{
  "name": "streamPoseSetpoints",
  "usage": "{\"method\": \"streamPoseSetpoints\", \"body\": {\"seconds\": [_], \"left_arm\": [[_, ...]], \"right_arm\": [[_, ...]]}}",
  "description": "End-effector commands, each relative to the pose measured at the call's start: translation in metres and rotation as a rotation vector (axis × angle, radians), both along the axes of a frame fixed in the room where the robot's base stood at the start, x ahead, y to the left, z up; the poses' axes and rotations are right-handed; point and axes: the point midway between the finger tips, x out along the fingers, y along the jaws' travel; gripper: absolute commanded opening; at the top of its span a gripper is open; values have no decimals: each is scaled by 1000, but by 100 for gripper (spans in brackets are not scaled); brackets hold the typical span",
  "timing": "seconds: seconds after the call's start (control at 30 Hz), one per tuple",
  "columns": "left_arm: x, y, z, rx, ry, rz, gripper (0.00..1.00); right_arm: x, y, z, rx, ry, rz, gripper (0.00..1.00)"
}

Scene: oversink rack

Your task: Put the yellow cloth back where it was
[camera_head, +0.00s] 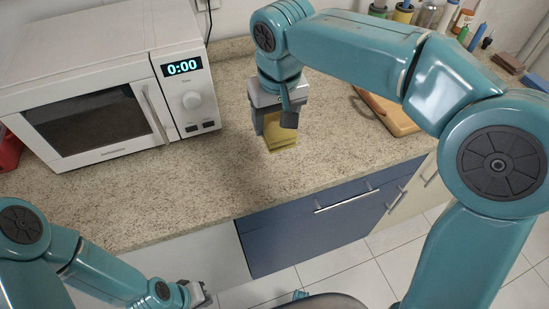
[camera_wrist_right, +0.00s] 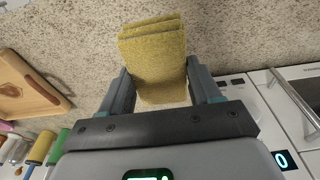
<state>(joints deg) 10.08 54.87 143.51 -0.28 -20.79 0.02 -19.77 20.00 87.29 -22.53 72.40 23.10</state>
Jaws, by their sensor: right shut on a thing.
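The yellow cloth (camera_head: 280,132) is a folded, layered pad at the right side of the microwave. My right gripper (camera_head: 274,118) points down from above and is shut on it. In the right wrist view the cloth (camera_wrist_right: 155,55) sits between the two fingers (camera_wrist_right: 158,90), with its folded edges sticking out past the fingertips. I cannot tell whether its lower edge touches the counter. My left gripper (camera_head: 196,294) is low at the bottom of the head view, away from the counter; its fingers are too small to read.
The white microwave (camera_head: 110,85) stands on the speckled counter (camera_head: 215,185), left of the cloth. A wooden board (camera_head: 392,112) lies to the right, with bottles (camera_head: 462,20) behind it. Blue drawers (camera_head: 310,230) are below the counter edge. Counter in front of the cloth is clear.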

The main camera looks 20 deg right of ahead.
Motion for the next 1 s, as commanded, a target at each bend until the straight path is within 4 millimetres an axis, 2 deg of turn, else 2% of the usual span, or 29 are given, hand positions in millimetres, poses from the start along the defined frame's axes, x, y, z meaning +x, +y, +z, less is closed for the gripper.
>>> {"method": "streamPoseSetpoints", "body": {"seconds": [0.03, 0.2, 0.47, 0.6, 0.73, 1.0], "left_arm": [[0, 0, -5, 0, 0, 0, 0], [0, 0, -9, 0, 0, 0, 0], [0, 0, -11, 0, 0, 0, 0], [0, 0, -13, 0, 0, 0, 0], [0, 0, -14, 0, 0, 0, 0], [0, 0, -15, 0, 0, 0, 0]], "right_arm": [[-2, -1, -19, -2, 6, -1, 38], [-1, -1, -61, -2, 4, -1, 38], [1, -1, -91, -2, 2, -1, 38], [2, -1, -115, -2, 3, -1, 38], [3, -1, -126, -2, 1, -1, 38], [3, -1, -127, -1, -1, -1, 38]]}}
